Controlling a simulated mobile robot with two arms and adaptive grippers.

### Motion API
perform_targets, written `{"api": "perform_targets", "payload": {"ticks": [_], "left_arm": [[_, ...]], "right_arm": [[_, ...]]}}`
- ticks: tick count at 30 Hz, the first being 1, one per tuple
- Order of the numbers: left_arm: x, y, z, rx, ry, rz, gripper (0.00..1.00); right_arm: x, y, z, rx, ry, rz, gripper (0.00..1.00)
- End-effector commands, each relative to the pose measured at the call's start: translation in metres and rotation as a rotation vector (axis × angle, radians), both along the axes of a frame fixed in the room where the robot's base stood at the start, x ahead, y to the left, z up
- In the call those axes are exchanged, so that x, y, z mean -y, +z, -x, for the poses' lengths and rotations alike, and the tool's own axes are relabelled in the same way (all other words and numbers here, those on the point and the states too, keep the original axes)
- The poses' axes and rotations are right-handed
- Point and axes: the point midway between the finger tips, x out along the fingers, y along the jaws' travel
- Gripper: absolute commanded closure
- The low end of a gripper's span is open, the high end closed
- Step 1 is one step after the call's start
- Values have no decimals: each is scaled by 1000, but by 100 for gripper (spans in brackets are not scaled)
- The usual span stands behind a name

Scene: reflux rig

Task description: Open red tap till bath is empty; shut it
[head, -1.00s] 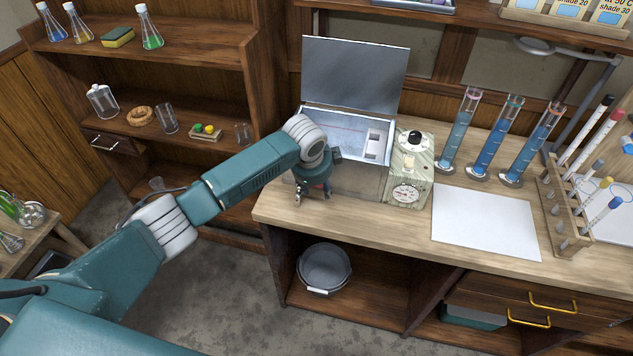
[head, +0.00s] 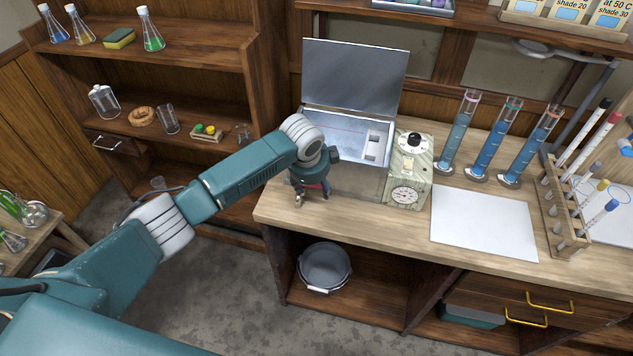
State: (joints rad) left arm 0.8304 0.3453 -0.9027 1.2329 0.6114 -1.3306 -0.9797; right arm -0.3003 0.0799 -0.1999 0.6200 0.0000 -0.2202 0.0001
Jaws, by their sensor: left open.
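The metal bath (head: 360,183) stands on the bench with its lid (head: 352,75) raised. Its inside (head: 345,137) shows a faint reddish line on the wall; I cannot tell how much water is in it. My left gripper (head: 312,200) is open at the bath's left front corner, pointing down near the bench top. A small bit of red, probably the tap (head: 324,186), shows beside its fingers. The gripper mostly hides the tap, so I cannot tell how its handle is turned or whether the fingers touch it. My right gripper is out of view.
A control box (head: 409,165) with a black knob and a dial stands right of the bath. A bucket (head: 324,267) sits on the shelf below. Blue-filled cylinders (head: 489,140), a white sheet (head: 484,222) and a test tube rack (head: 563,215) occupy the bench's right side.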

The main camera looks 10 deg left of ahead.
Motion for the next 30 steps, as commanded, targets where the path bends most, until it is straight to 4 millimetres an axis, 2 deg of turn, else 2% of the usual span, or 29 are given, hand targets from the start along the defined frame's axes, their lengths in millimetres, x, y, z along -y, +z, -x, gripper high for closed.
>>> {"api": "perform_targets", "payload": {"ticks": [1, 13, 21, 30], "left_arm": [[-1, 15, -3, 12, 2, 1, 38], [1, 40, 11, 4, -2, 3, 38], [1, 54, 19, 2, -3, 2, 38], [1, 54, 20, 0, -3, 3, 38]], "right_arm": [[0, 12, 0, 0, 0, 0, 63], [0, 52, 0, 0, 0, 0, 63], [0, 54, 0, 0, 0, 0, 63], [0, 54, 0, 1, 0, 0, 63]]}}
